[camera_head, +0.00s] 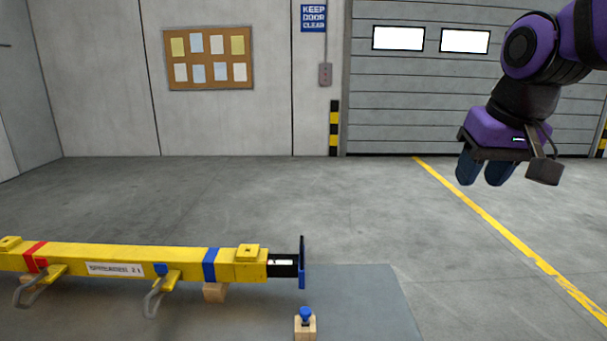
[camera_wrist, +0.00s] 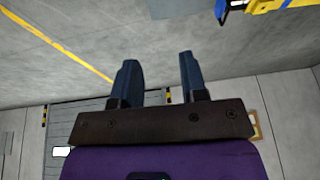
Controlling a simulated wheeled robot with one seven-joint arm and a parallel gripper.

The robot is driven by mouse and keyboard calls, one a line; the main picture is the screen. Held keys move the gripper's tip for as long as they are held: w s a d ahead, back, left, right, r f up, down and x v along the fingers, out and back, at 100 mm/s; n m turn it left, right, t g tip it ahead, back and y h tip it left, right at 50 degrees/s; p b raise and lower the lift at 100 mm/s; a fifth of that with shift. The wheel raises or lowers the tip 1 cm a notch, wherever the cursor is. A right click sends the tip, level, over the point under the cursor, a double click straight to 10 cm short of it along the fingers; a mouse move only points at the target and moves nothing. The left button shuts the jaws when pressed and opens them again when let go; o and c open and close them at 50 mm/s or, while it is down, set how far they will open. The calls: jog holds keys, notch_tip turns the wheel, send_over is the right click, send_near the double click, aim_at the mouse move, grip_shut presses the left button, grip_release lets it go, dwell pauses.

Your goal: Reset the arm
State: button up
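My gripper (camera_head: 484,180) hangs at the upper right in the head view, on my purple arm, with its blue fingers pointing down. It is high above the floor and well to the right of the yellow beam. In the wrist view my gripper (camera_wrist: 157,60) shows two dark blue fingers apart, with only floor between them. It is open and empty and touches nothing.
Open floor lies behind, before the shutter door (camera_head: 400,100).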

jog(key=s+d+f, duration=0.2)
jog(key=s, duration=0.4)
jog(key=s+d+f+t, duration=0.1)
jog(key=s+d+f, duration=0.1)
jog(key=s, duration=0.5)
jog(key=shift+s, duration=0.1)
